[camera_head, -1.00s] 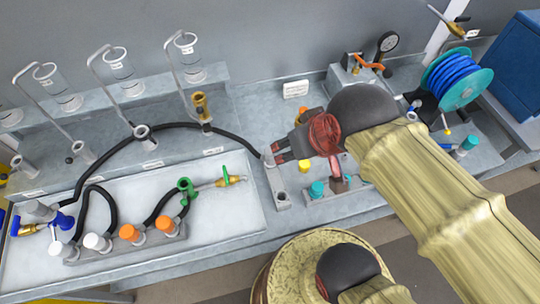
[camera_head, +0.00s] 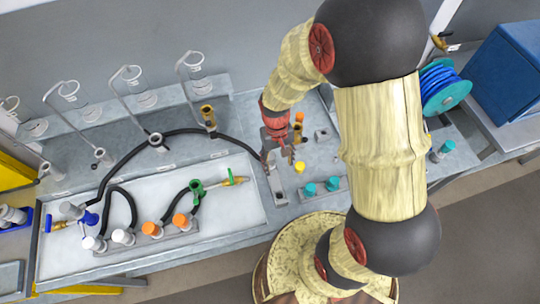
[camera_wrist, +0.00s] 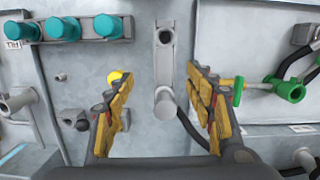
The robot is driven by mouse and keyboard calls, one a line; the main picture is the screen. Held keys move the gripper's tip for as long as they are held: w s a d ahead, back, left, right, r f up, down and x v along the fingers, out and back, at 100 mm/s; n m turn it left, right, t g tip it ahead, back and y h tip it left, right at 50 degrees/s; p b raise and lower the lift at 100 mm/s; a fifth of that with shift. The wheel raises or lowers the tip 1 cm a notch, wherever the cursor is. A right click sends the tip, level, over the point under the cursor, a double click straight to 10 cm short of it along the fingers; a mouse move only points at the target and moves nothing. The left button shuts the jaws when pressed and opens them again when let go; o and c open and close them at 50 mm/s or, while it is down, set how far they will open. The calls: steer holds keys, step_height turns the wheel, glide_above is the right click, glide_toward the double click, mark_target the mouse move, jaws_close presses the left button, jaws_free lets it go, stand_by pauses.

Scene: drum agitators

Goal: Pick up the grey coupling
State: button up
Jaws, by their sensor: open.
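The grey coupling (camera_wrist: 166,104) is a short light-grey cylinder at the end of a black hose. In the wrist view it sits at the near end of a narrow grey holder (camera_wrist: 164,68), with an open round socket at the far end. My gripper (camera_wrist: 158,78) is open, with its yellow-padded fingers on either side of the holder and coupling, apart from both. In the head view my gripper (camera_head: 281,158) points down beside the holder (camera_head: 277,187). The coupling is partly hidden there by my gripper.
Teal-capped fittings (camera_head: 321,187) stand in a rack to the right, and a yellow cap (camera_head: 299,168) sits close to my gripper. The black hose (camera_head: 225,135) arches left. A green-handled valve (camera_head: 232,178) lies on the white tray (camera_head: 225,220). A blue hose reel (camera_head: 445,87) stands right.

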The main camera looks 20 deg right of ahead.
mark_target(271, 156)
steer(key=shift+t, duration=0.8)
steer(key=w+f, duration=0.1)
steer(key=w, duration=0.1)
steer(key=w+f, duration=0.3)
steer(key=w, duration=0.1)
steer(key=shift+w+f, duration=0.15)
steer(key=shift+w, duration=0.2)
steer(key=shift+m, duration=0.3)
steer(key=shift+w+a+f, duration=0.1)
steer(key=shift+f, duration=1.8)
steer(key=shift+w+f, duration=0.1)
steer(key=shift+f, duration=1.8)
steer(key=shift+c, duration=0.6)
jaws_close()
